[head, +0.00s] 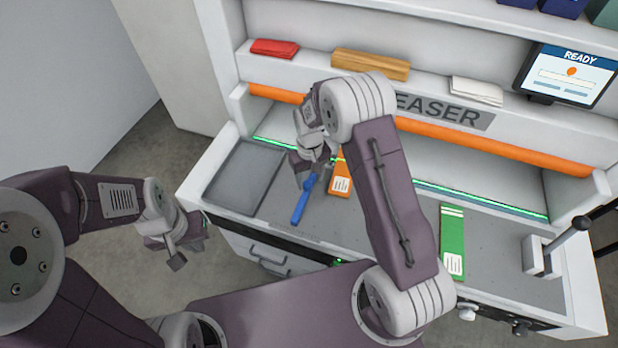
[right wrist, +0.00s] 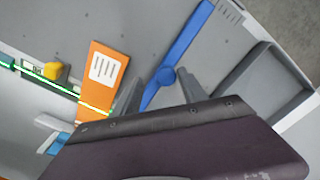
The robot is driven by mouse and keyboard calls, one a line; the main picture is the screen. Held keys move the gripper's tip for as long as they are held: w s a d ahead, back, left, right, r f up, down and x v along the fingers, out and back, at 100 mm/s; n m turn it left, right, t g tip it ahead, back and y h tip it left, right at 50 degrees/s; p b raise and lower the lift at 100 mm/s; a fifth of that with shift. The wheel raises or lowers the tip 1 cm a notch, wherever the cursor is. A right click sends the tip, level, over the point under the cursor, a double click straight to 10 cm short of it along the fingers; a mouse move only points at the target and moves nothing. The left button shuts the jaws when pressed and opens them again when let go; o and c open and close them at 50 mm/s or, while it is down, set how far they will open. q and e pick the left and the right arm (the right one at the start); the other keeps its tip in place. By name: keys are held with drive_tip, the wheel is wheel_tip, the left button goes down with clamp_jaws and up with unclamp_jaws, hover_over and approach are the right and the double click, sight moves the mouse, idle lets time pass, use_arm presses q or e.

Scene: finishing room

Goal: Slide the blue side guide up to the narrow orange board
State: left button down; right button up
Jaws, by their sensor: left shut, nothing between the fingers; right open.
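The blue side guide (head: 301,204) is a long bar with a round knob, lying on the grey worktop; it also shows in the right wrist view (right wrist: 192,38). The narrow orange board (head: 341,186) with a white label lies beside it, with a strip of bare worktop between them; the right wrist view shows this board too (right wrist: 103,72). My right gripper (head: 311,178) is open over the guide's knob end, one finger on each side of the bar (right wrist: 157,90). Contact cannot be told. My left gripper (head: 178,250) is shut and empty, off the worktop's front left.
A grey tray (head: 218,190) sits left of the guide. A green board (head: 452,232) lies further right, near a lever (head: 560,245). An orange bar (head: 480,143) and green light line run along the back. A yellow knob (right wrist: 56,71) is near the orange board.

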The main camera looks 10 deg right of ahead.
drive_tip(key=shift+s+a+f, duration=0.1)
drive_tip(key=shift+a+f, duration=0.4)
drive_tip(key=shift+a, duration=0.35)
drive_tip(key=shift+d, duration=0.5)
drive_tip(key=shift+c, duration=1.2)
drive_tip(key=shift+d+f, duration=0.1)
drive_tip(key=c, duration=0.6)
clamp_jaws()
use_arm(q)
drive_tip(key=shift+a, duration=0.55)
use_arm(e)
drive_tip(key=shift+a, duration=0.3)
use_arm(q)
drive_tip(key=shift+r, duration=0.1)
use_arm(e)
drive_tip(key=shift+w+r, duration=0.2)
drive_tip(key=shift+w, duration=0.05)
